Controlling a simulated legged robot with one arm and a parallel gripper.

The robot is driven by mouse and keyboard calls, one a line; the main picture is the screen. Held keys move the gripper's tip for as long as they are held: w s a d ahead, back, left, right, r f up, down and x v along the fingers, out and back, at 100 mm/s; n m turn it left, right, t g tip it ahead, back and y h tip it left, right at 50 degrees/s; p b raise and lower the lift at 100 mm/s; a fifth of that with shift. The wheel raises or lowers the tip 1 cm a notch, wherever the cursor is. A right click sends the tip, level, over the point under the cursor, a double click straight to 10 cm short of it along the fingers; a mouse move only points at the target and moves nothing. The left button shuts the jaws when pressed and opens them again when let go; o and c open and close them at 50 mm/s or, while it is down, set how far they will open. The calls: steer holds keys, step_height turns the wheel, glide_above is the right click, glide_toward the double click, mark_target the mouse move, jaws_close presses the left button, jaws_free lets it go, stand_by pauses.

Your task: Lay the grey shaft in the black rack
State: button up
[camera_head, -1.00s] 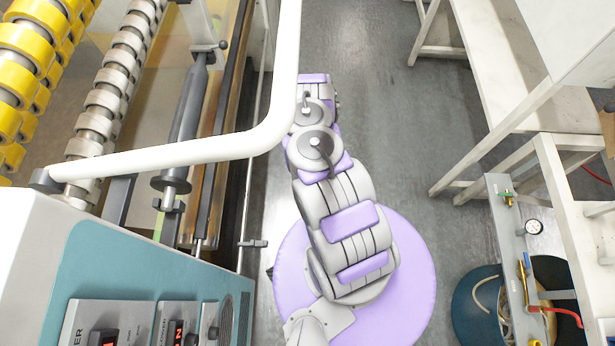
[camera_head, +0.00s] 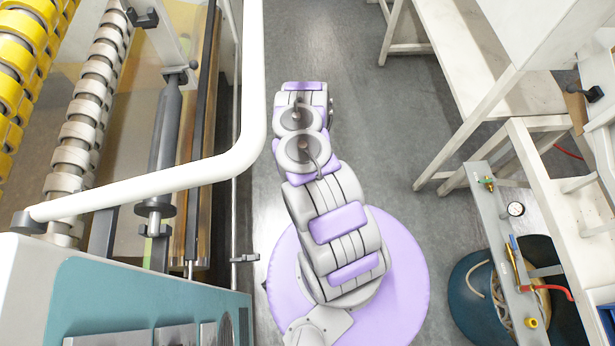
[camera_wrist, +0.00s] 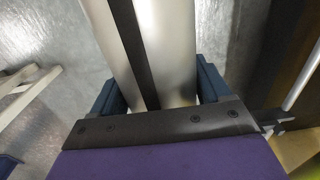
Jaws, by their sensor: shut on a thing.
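In the wrist view my gripper (camera_wrist: 158,86) has blue fingers on both sides of a pale grey, shiny cylinder, the grey shaft (camera_wrist: 168,45), and is shut on it. The shaft runs out of the top of the picture, so its ends are hidden. A dark strip runs along the middle in front of it. In the head view my arm reaches forward over the floor, and the gripper and shaft are hidden. I cannot make out the black rack for sure; a small black piece (camera_head: 592,94) shows on the white stand at the upper right.
The tape machine fills the left, with a white curved rail (camera_head: 150,185), a dark grey roller (camera_head: 165,125) and yellow tape rolls (camera_head: 12,90). Bare grey floor lies between.

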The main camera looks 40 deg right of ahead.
steer(key=s+d, duration=0.5)
steer(key=d, duration=0.2)
stand_by(1.0)
steer(key=shift+r, duration=0.1)
